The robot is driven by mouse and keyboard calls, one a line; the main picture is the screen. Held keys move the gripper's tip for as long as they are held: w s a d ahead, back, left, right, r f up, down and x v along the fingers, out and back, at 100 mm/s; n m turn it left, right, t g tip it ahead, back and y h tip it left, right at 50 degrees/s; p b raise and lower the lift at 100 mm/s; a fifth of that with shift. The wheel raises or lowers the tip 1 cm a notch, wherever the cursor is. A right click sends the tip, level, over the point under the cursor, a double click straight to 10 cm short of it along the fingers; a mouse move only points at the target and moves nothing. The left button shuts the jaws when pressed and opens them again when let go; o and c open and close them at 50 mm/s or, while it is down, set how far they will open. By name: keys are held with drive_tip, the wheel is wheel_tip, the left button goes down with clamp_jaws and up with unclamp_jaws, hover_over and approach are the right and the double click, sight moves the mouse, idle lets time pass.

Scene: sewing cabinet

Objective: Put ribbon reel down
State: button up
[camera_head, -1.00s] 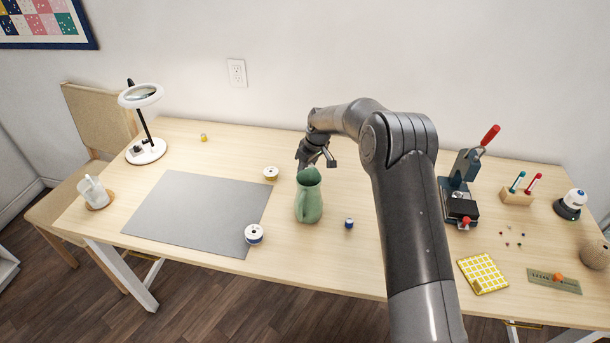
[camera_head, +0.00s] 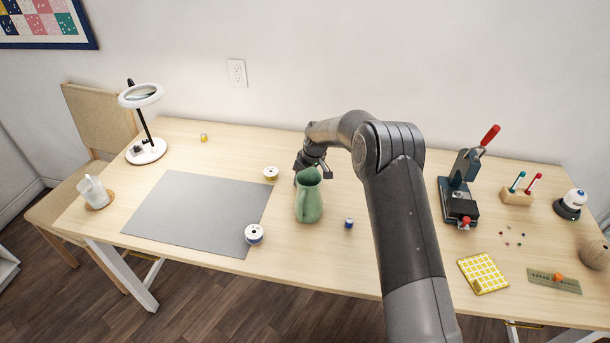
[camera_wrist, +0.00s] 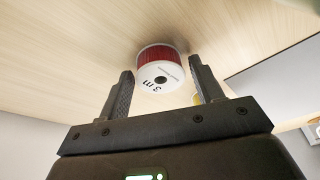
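A ribbon reel (camera_wrist: 158,73) with dark red ribbon and a white flange marked "3 m" is against the wooden tabletop in the wrist view. My gripper (camera_wrist: 161,66) is open, with one finger on each side of the reel near the fingertips. A narrow gap shows at each side of the reel. In the head view my gripper (camera_head: 308,168) is low over the table, just behind the green pitcher (camera_head: 309,203). The pitcher hides the fingertips and the red reel there.
A press (camera_head: 460,195) stands further right. The back left tabletop is mostly clear.

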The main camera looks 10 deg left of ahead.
drive_tip(key=shift+o, duration=0.8)
drive_tip(key=shift+r, duration=0.25)
drive_tip(key=s+d+r+m, duration=0.1)
drive_tip(key=s+d+r, duration=0.25)
drive_tip(key=r, duration=0.45)
drive_tip(key=s+d+r+m+t+h, duration=0.15)
drive_tip(key=d+r, duration=0.25)
drive_tip(key=r, duration=0.4)
drive_tip(key=s+d+r+y, duration=0.1)
drive_tip(key=s+d+r, duration=0.3)
drive_tip(key=r, duration=0.5)
drive_tip(key=s+d+r+m+h, duration=0.1)
drive_tip(key=s+d+r+m, duration=0.2)
drive_tip(key=s+d+r, duration=0.5)
drive_tip(key=s+d+m, duration=0.2)
drive_tip(key=s+d, duration=0.2)
drive_tip(key=s, duration=0.5)
drive_tip(key=s+d+m+t+h, duration=0.1)
drive_tip(key=s+d, duration=0.3)
drive_tip(key=s, duration=0.6)
drive_tip(key=s+d+f+m+t, duration=0.1)
drive_tip(key=s+d+m, duration=0.2)
drive_tip(key=s, duration=0.6)
drive_tip(key=shift+s+d, duration=0.15)
drive_tip(key=shift+d, duration=0.45)
